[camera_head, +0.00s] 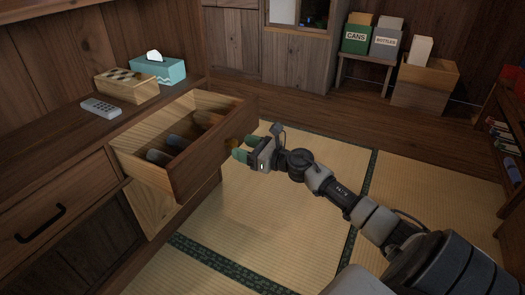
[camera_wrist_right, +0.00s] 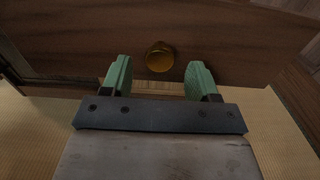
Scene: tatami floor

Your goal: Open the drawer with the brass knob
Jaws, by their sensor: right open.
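The drawer (camera_head: 190,172) with the brass knob is pulled well out of the wooden cabinet, and its inside shows in the head view. Several dark and grey items lie in it. The brass knob (camera_wrist_right: 160,57) is on the drawer front (camera_wrist_right: 70,42) in the right wrist view. In the head view the knob is small and partly hidden by my fingers. My right gripper (camera_wrist_right: 158,78) is open, with its green fingers apart and the knob just beyond the gap between their tips. It also shows in front of the drawer in the head view (camera_head: 240,150). My left gripper is not in view.
A remote (camera_head: 101,108), a checkered box (camera_head: 126,86) and a tissue box (camera_head: 158,70) stand on the cabinet top. Another drawer with a black handle (camera_head: 40,222) is at the left. Tatami floor (camera_head: 270,215) is clear beside the open drawer. Bins (camera_head: 358,36) stand at the back.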

